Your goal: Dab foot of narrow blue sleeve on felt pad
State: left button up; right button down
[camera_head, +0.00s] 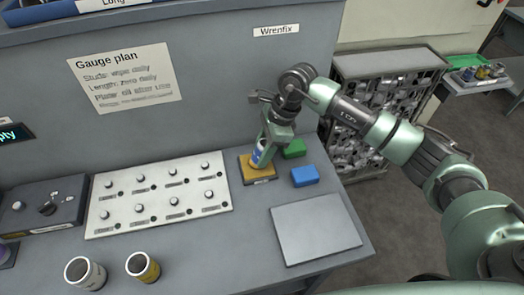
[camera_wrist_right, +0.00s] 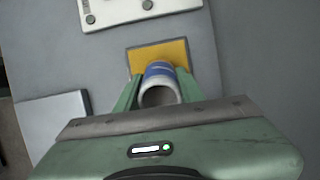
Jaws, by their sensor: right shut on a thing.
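The narrow blue sleeve (camera_head: 258,153), white with a blue band, is in my right gripper (camera_head: 265,150) above the yellow felt pad (camera_head: 247,176). My right gripper is shut on it. In the right wrist view the sleeve (camera_wrist_right: 158,72) shows its open hollow end between the green fingers (camera_wrist_right: 159,92). The yellow pad (camera_wrist_right: 178,50) lies beyond it. The sleeve looks close to upright. Its foot is at or just over the pad; I cannot tell whether they touch. My left gripper is not in view.
A green block (camera_head: 294,148) and a blue block (camera_head: 305,176) sit right of the pad. A grey plate (camera_head: 316,228) lies in front. A white panel with several studs (camera_head: 160,215) is to the left. Two open sleeves (camera_head: 143,267) stand at the front left.

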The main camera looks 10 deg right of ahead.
jog(key=shift+r+p, duration=0.5)
jog(key=shift+r, duration=0.45)
notch_tip(320, 180, up, 5)
jog(key=shift+r+p, duration=0.1)
jog(key=shift+p, duration=0.85)
